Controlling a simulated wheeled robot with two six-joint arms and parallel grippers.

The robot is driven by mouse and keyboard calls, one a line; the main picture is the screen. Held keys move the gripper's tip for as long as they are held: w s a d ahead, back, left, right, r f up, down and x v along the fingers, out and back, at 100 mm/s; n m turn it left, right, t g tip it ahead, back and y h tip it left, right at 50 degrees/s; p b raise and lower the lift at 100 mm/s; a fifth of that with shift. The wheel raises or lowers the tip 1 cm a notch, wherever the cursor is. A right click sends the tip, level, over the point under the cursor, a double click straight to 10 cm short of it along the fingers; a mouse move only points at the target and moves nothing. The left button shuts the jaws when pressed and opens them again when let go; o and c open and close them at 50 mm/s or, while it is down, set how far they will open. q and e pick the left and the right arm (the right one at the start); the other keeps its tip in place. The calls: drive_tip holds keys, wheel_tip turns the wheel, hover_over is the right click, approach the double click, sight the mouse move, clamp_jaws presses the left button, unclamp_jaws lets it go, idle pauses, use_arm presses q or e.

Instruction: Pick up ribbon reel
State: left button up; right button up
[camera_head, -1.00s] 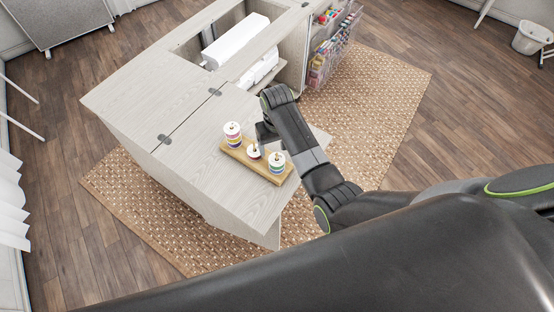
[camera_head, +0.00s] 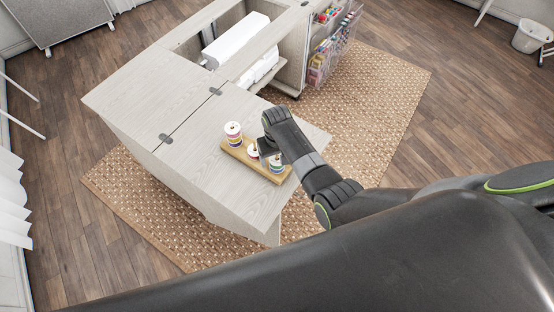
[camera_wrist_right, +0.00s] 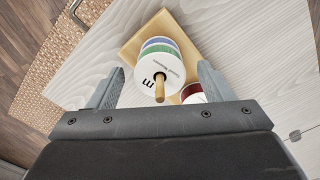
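A wooden peg board (camera_head: 231,152) lies on the cabinet's leaf and carries three stacks of ribbon reels on pegs. One stack (camera_head: 233,134) stands at the left end, a shorter one with dark red (camera_head: 252,152) in the middle, and one at the right end (camera_head: 277,162). My right gripper (camera_head: 270,156) is over the right end, partly hiding that stack. In the right wrist view the gripper (camera_wrist_right: 160,68) is open, with a white-topped, green and blue ribbon reel stack (camera_wrist_right: 160,60) and its peg between the fingers. The dark red reel (camera_wrist_right: 192,93) is beside the right finger. My left gripper is out of view.
The pale sewing cabinet (camera_head: 165,100) has a white machine (camera_head: 236,40) in its well and racks of coloured thread (camera_head: 325,55) on its open door. The leaf is clear left of the board. A woven rug (camera_head: 385,90) lies below.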

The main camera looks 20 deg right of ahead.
drive_tip(key=c, duration=1)
drive_tip(key=shift+r+b, duration=0.55)
drive_tip(key=shift+r, duration=4.45)
drive_tip(key=shift+r, duration=0.1)
